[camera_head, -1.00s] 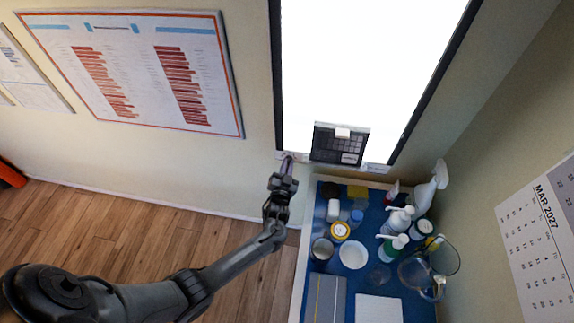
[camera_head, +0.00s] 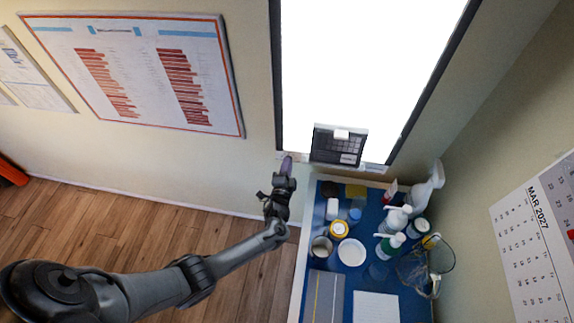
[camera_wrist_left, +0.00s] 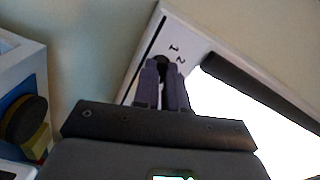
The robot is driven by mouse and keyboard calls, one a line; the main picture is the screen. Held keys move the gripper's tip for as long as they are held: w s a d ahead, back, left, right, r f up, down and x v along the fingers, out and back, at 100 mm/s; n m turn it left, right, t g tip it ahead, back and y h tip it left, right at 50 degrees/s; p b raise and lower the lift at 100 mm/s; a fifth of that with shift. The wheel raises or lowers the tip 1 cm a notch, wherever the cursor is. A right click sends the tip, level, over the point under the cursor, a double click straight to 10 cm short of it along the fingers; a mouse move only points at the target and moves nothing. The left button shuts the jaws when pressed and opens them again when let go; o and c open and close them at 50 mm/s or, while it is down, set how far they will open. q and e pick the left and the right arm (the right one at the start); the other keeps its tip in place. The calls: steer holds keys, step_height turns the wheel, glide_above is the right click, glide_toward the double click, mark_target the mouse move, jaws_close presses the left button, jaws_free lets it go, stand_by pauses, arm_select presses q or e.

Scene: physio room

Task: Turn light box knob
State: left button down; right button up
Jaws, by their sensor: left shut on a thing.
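The light box (camera_head: 370,70) glows white on the wall in the head view, with a dark frame. Its lower frame edge, marked with small numerals, shows in the left wrist view (camera_wrist_left: 186,32). My left gripper (camera_head: 287,162) is at the lower left corner of the light box. In the left wrist view its purple fingers (camera_wrist_left: 162,72) are close together on a small dark knob (camera_wrist_left: 162,61) at the frame, near the numerals. The fingers hide most of the knob. My right gripper does not show.
A dark gridded panel (camera_head: 337,145) sits at the light box's bottom edge. Below it a blue-topped cart (camera_head: 318,208) holds several bottles, jars, a white bowl (camera_head: 351,253) and a clear jug (camera_head: 440,255). A calendar (camera_head: 540,220) hangs at right. Floor left of the cart is clear.

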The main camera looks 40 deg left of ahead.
arm_select(q)
steer(key=shift+m, duration=0.6)
steer(key=c, duration=1.2)
jaws_free()
steer(key=shift+p+v, duration=0.65)
steer(key=shift+v, duration=4.75)
